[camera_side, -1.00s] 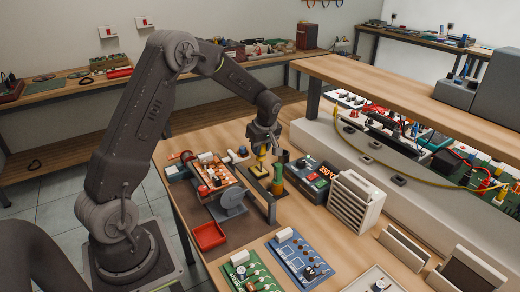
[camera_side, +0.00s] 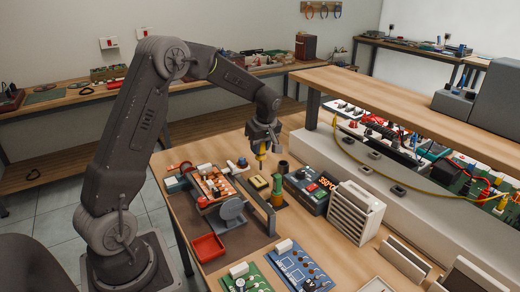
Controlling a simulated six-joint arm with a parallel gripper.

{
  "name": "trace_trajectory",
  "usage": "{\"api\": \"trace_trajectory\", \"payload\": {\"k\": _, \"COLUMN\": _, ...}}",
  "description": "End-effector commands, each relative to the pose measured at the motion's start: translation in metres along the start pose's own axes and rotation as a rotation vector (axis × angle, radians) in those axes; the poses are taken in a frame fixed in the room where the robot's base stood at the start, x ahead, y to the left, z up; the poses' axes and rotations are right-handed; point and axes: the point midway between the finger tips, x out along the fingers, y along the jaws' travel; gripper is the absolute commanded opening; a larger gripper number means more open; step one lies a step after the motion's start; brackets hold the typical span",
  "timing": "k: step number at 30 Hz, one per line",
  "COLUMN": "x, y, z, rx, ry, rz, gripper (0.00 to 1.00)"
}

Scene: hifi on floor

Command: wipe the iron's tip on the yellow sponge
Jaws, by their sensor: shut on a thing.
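My gripper (camera_side: 262,138) is shut on the soldering iron (camera_side: 261,152), which has a yellow handle and points down. The yellow sponge (camera_side: 257,182) lies in a small dark holder on the bench, just below and slightly left of the iron. The iron's thin tip is too small to see clearly, but a gap seems to show between it and the sponge. A green and orange stand (camera_side: 277,190) is just right of the sponge.
A soldering station (camera_side: 310,190) with a red display stands right of the sponge, beside a white slatted box (camera_side: 355,212). A board in a holder (camera_side: 213,185) is at left. A red tray (camera_side: 208,247) and a blue board (camera_side: 298,266) lie nearer the front.

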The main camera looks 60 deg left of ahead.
Motion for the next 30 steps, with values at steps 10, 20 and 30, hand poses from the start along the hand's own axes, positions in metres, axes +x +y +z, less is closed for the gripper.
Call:
{"api": "trace_trajectory", "payload": {"k": 10, "x": -0.014, "y": 0.001, "z": -0.004, "rx": 0.000, "ry": 0.001, "rz": 0.002, "gripper": 0.00}}
{"api": "trace_trajectory", "payload": {"k": 20, "x": -0.024, "y": 0.000, "z": -0.007, "rx": 0.000, "ry": 0.001, "rz": 0.001, "gripper": 0.00}}
{"api": "trace_trajectory", "payload": {"k": 30, "x": -0.024, "y": 0.000, "z": -0.007, "rx": 0.000, "ry": 0.001, "rz": 0.001, "gripper": 0.00}}
